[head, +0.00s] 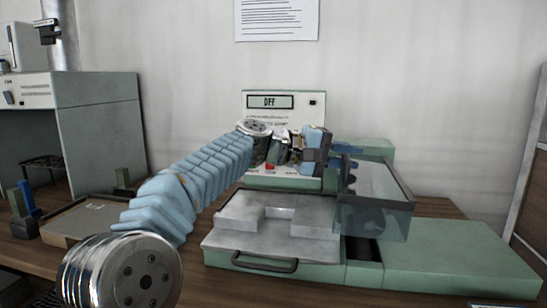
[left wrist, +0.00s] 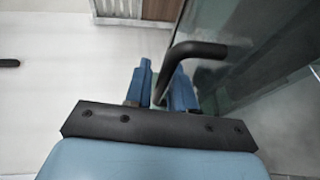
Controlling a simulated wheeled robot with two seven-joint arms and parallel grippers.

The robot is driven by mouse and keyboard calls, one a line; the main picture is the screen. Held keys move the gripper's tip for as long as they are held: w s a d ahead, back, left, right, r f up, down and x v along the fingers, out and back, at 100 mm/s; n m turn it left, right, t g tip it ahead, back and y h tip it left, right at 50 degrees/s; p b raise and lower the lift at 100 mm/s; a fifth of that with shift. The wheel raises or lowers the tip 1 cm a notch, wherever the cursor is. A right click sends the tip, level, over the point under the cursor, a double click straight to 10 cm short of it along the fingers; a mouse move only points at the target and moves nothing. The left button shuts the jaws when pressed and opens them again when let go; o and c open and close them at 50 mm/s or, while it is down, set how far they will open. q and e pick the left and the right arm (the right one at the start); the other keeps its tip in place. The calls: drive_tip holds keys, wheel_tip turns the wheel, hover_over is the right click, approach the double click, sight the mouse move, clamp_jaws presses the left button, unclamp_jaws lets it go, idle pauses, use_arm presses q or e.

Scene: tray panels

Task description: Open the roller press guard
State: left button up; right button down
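A black bent guard handle (left wrist: 195,49) runs from this panel down between my left fingers. My left gripper (head: 327,150) is at the guard's upper left in the head view. In the left wrist view its blue fingers (left wrist: 160,90) are close together on the handle. My right gripper is not in view.
A green housing (head: 450,258) extends right of the bed. A black drawer-like handle (head: 265,264) is on the press front. A grey-green cabinet (head: 95,130) and a flat brown box (head: 85,218) stand at the left. A wall is behind.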

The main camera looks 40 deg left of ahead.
use_arm(q)
drive_tip(key=f+b+v, duration=0.1)
drive_tip(key=v, duration=1.2)
drive_tip(key=shift+s+a, duration=0.2)
drive_tip(key=shift+a, duration=0.05)
